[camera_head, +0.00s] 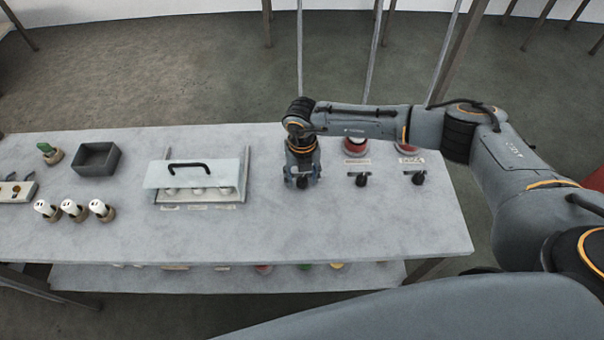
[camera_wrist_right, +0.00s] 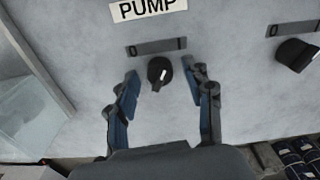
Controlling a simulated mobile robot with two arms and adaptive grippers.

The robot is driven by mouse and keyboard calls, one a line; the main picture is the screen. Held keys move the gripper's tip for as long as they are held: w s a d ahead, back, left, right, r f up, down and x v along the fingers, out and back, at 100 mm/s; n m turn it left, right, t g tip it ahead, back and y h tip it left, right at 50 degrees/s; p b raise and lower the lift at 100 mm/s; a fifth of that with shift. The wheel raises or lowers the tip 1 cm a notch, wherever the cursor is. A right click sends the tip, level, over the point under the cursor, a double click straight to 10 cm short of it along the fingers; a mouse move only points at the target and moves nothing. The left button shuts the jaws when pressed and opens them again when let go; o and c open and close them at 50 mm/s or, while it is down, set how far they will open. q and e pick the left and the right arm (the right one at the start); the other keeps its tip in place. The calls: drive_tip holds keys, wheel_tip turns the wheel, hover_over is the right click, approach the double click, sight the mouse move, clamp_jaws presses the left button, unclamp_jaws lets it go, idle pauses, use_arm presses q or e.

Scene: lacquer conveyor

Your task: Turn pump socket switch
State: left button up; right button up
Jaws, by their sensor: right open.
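The pump switch (camera_wrist_right: 160,72) is a black rotary knob with a white mark, below a dark plate and the white PUMP label (camera_wrist_right: 148,8) in the right wrist view. My right gripper (camera_wrist_right: 164,85) is open, with one finger on each side of the knob and gaps between them. In the head view my right gripper (camera_head: 302,182) points down at the table and hides the pump switch. My left gripper is not in view.
Two more black knobs (camera_head: 361,180) (camera_head: 418,179) with red-topped parts behind them stand to the right. A clear-covered box (camera_head: 198,180) with a black handle is to the left. A dark tray (camera_head: 96,159) and white-topped pieces (camera_head: 74,210) lie further left. The front of the table (camera_head: 290,235) is clear.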

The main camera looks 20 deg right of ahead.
drive_tip(key=shift+f, duration=0.1)
clamp_jaws()
drive_tip(key=n+b, duration=0.2)
drive_tip(key=b, duration=0.1)
drive_tip(key=shift+f+n, duration=0.15)
drive_tip(key=shift+n, duration=0.15)
drive_tip(key=n+b, duration=0.6)
drive_tip(key=shift+n+b, duration=1.55)
drive_tip(key=shift+n, duration=0.15)
drive_tip(key=shift+r, duration=0.2)
